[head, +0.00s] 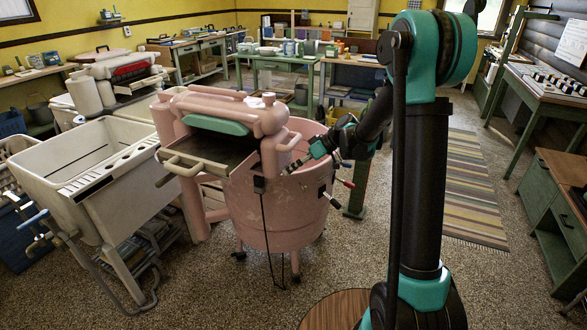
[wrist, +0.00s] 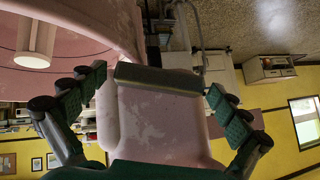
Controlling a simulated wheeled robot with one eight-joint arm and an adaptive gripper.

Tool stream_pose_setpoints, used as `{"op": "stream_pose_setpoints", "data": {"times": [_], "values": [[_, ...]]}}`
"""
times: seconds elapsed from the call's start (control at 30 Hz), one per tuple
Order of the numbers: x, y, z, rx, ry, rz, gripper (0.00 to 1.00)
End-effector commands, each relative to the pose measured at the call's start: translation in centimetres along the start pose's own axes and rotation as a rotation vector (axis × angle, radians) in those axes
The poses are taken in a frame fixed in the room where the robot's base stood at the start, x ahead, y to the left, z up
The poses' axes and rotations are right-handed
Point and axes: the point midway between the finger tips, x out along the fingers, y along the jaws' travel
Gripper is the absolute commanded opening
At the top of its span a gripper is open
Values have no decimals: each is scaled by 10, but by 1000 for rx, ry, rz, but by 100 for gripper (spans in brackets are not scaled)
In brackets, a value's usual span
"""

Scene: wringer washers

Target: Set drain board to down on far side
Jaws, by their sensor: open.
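The pink wringer washer (head: 275,205) stands in the middle of the head view, with its wringer head (head: 225,108) on top. The drain board (head: 215,150), a dark flat tray with a pale handle at its outer edge, sticks out on the near side below the green roller bar. The far side of the wringer is hidden. My gripper (head: 303,161) is at the right end of the wringer, above the tub rim. In the wrist view my gripper (wrist: 157,82) is open, its fingers spread either side of a pink worn panel (wrist: 160,120). I see no contact.
A white double tub (head: 95,165) stands close on the left, and another washer (head: 105,75) behind it. Levers with coloured knobs (head: 345,175) stick out right of the tub. Green benches (head: 285,62) stand behind. Floor with a striped rug (head: 470,190) is open to the right.

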Motion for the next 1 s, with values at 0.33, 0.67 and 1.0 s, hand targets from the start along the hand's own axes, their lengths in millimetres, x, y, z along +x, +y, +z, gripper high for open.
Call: {"op": "stream_pose_setpoints", "data": {"times": [0.33,0.67,1.0], "values": [[-36,0,0,3,1,3,100],[-99,0,0,2,1,2,100],[-120,0,0,0,0,0,100]]}}
